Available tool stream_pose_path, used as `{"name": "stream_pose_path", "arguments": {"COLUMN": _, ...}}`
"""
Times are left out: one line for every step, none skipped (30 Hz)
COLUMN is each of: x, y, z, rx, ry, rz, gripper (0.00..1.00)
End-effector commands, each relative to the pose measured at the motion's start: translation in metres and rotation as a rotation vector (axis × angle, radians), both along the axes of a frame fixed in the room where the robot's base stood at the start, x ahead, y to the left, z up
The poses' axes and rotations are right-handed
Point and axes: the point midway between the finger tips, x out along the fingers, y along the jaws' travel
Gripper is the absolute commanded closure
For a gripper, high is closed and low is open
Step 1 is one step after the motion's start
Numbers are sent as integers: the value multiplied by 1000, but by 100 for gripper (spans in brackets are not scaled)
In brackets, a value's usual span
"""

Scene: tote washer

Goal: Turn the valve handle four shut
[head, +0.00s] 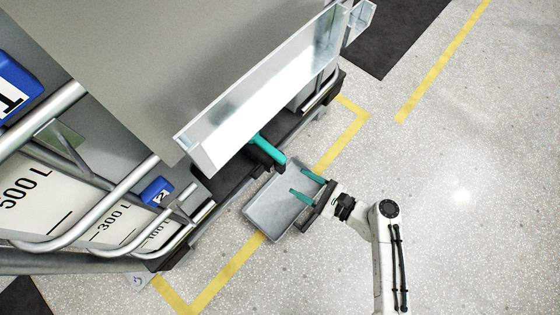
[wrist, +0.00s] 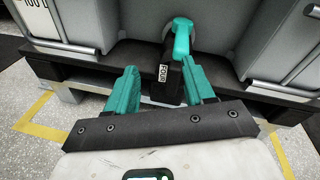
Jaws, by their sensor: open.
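Valve handle four is a black piece with a white FOUR label (wrist: 166,72) joined to a teal elbow-shaped part (wrist: 182,38), in the wrist view's upper middle. In the head view, a teal piece with a black end (head: 268,150) sticks out from under the steel machine. My gripper (head: 300,183) is open, its teal fingers pointing up-left at the valve. In the wrist view, the labelled black piece stands beyond and between the two fingertips of my gripper (wrist: 160,66). The fingers look apart from it, and its lower end is partly hidden by my gripper.
A grey tray (head: 262,218) lies below my gripper. The machine's metal ledge (head: 262,90) overhangs the valve. Bent steel rails (head: 130,180) are at left. Yellow lines (head: 235,262) mark the floor; the right side is clear.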

Motion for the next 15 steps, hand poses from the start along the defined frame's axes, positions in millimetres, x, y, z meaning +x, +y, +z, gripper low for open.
{"name": "stream_pose_path", "arguments": {"x": 8, "y": 1, "z": -17, "rx": 77, "ry": 53, "rz": -46, "gripper": 47}}
{"name": "stream_pose_path", "arguments": {"x": 13, "y": 1, "z": -19, "rx": 118, "ry": 80, "rz": -69, "gripper": 47}}
{"name": "stream_pose_path", "arguments": {"x": 18, "y": 1, "z": -21, "rx": 167, "ry": 110, "rz": -96, "gripper": 47}}
{"name": "stream_pose_path", "arguments": {"x": 21, "y": 0, "z": -22, "rx": 196, "ry": 130, "rz": -112, "gripper": 47}}
{"name": "stream_pose_path", "arguments": {"x": 23, "y": 0, "z": -23, "rx": 220, "ry": 147, "rz": -126, "gripper": 47}}
{"name": "stream_pose_path", "arguments": {"x": 26, "y": 0, "z": -24, "rx": 246, "ry": 163, "rz": -139, "gripper": 47}}
{"name": "stream_pose_path", "arguments": {"x": 27, "y": 0, "z": -24, "rx": 259, "ry": 172, "rz": -147, "gripper": 47}}
{"name": "stream_pose_path", "arguments": {"x": 29, "y": 1, "z": -24, "rx": 269, "ry": 179, "rz": -151, "gripper": 47}}
{"name": "stream_pose_path", "arguments": {"x": 31, "y": 2, "z": -24, "rx": 278, "ry": 184, "rz": -155, "gripper": 47}}
{"name": "stream_pose_path", "arguments": {"x": 32, "y": 4, "z": -24, "rx": 281, "ry": 186, "rz": -155, "gripper": 47}}
{"name": "stream_pose_path", "arguments": {"x": 34, "y": 7, "z": -23, "rx": 281, "ry": 186, "rz": -156, "gripper": 47}}
{"name": "stream_pose_path", "arguments": {"x": 37, "y": 10, "z": -23, "rx": 280, "ry": 185, "rz": -155, "gripper": 47}}
{"name": "stream_pose_path", "arguments": {"x": 40, "y": 14, "z": -23, "rx": 281, "ry": 184, "rz": -154, "gripper": 47}}
{"name": "stream_pose_path", "arguments": {"x": 42, "y": 17, "z": -23, "rx": 279, "ry": 184, "rz": -154, "gripper": 47}}
{"name": "stream_pose_path", "arguments": {"x": 46, "y": 23, "z": -23, "rx": 279, "ry": 184, "rz": -154, "gripper": 47}}
